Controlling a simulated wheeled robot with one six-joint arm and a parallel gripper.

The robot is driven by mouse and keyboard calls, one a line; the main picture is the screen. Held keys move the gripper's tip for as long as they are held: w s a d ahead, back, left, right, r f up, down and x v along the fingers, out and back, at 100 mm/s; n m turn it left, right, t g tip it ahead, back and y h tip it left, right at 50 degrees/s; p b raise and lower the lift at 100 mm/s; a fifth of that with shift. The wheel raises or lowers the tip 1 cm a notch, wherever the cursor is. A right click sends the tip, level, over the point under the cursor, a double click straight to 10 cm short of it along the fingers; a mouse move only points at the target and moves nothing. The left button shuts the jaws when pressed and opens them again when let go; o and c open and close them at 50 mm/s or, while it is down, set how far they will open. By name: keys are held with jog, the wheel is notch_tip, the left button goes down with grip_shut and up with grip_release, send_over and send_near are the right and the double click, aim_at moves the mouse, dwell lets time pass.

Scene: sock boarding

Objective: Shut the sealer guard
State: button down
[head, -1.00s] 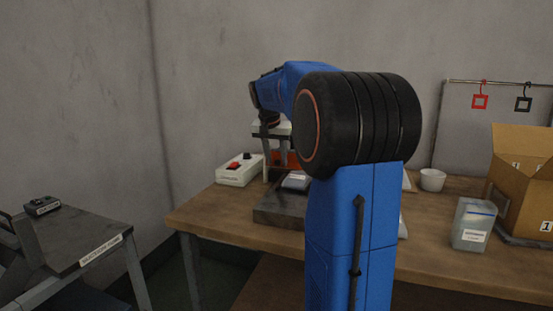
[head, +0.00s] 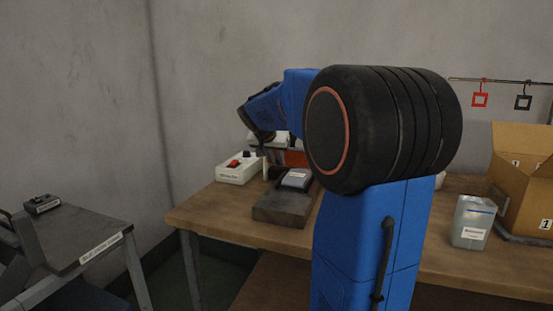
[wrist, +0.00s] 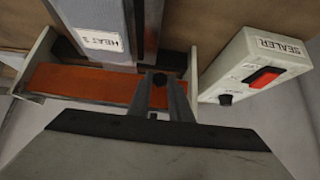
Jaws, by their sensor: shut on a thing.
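The sealer's orange guard panel (wrist: 75,82) spans between two pale end brackets in the wrist view. A small part of the orange panel (head: 295,159) shows in the head view, with my arm covering much of the rest. My gripper (wrist: 160,92) reaches the panel right of its middle. Its fingers are shut around a small dark knob or handle (wrist: 159,79), which appears to belong to the guard. The exact contact is hard to see. In the head view my wrist hangs tilted over the sealer and hides the fingertips. I cannot tell the guard's exact angle.
The sealer's white control box (head: 240,168), with a red switch, stands beside the bracket. A labelled grey pack (head: 296,179) lies on a dark block (head: 283,208) in front. A translucent tub (head: 473,222) and an open carton (head: 525,190) stand right. A side table (head: 75,250) is left.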

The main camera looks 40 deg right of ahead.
dwell(0.3)
jog(key=c, duration=1.6)
grip_release()
jog(key=shift+c, duration=0.2)
jog(key=shift+a+r, duration=0.1)
jog(key=v, duration=1.7)
jog(key=shift+s, duration=0.15)
jog(key=shift+a, duration=0.1)
jog(key=s+a+f+n+y, duration=0.3)
jog(key=s+a+f+n, duration=0.3)
jog(key=s+a+f, duration=0.5)
jog(key=s+a+f+n+y, duration=0.4)
jog(key=s+a+f+n, duration=0.2)
jog(key=s+a+f, duration=0.5)
jog(key=s+f, duration=0.4)
jog(key=f, duration=0.3)
jog(key=shift+s+a+f+t, duration=0.15)
jog(key=shift+a+f+t, duration=0.15)
jog(key=shift+a+f, duration=0.1)
